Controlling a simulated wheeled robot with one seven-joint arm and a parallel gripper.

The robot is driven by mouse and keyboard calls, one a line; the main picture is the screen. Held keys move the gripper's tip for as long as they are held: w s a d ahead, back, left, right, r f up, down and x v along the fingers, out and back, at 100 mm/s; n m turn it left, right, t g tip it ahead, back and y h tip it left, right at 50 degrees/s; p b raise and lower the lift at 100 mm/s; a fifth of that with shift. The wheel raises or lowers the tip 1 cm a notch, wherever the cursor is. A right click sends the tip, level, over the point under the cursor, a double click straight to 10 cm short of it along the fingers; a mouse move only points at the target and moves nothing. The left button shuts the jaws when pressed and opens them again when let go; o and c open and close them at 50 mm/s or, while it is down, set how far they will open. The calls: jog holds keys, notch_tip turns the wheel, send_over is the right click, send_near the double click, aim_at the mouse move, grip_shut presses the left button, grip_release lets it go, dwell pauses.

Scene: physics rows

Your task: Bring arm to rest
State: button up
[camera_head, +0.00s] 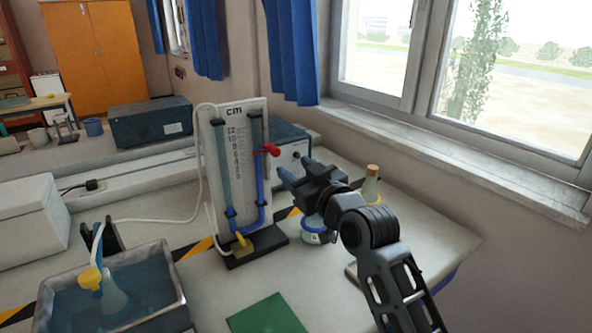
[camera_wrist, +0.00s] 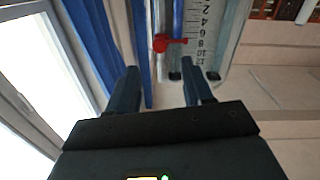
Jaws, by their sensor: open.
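My gripper (camera_head: 293,169) is raised above the bench, to the right of the manometer board (camera_head: 252,112) with its cm scale. Its two fingers are apart, with nothing between them; they also show spread in the wrist view (camera_wrist: 160,84). The red valve handle (camera_head: 268,150) on the board lies just up and left of the fingertips, apart from them as far as I can tell. In the wrist view the red handle (camera_wrist: 166,42) appears beyond the gap between the fingers. My arm reaches in from the lower right.
A metal water bath (camera_head: 180,296) holds a flask with a yellow stopper (camera_head: 90,278). A stoppered flask (camera_head: 370,186) and a white-and-blue jar (camera_head: 313,232) stand close to my arm. A green sheet (camera_head: 266,315) lies in front. The window sill (camera_head: 450,155) borders the right.

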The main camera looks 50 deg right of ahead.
dwell(0.3)
jog(key=s+a+f+g+y, duration=0.1)
jog(key=s+a+f+y, duration=0.1)
jog(key=s+a+f, duration=1.2)
jog(key=s+a+r+y, duration=0.1)
jog(key=s+a, duration=0.1)
jog(key=s, duration=0.5)
jog(key=s+a+r+n+y, duration=0.1)
jog(key=s+a, duration=0.2)
jog(key=s, duration=0.5)
jog(key=s+a+r+n+g+y, duration=0.1)
jog(key=s+a, duration=0.2)
jog(key=s, duration=0.5)
jog(key=shift+r+y, duration=0.4)
jog(key=shift+s, duration=0.1)
dwell(3.5)
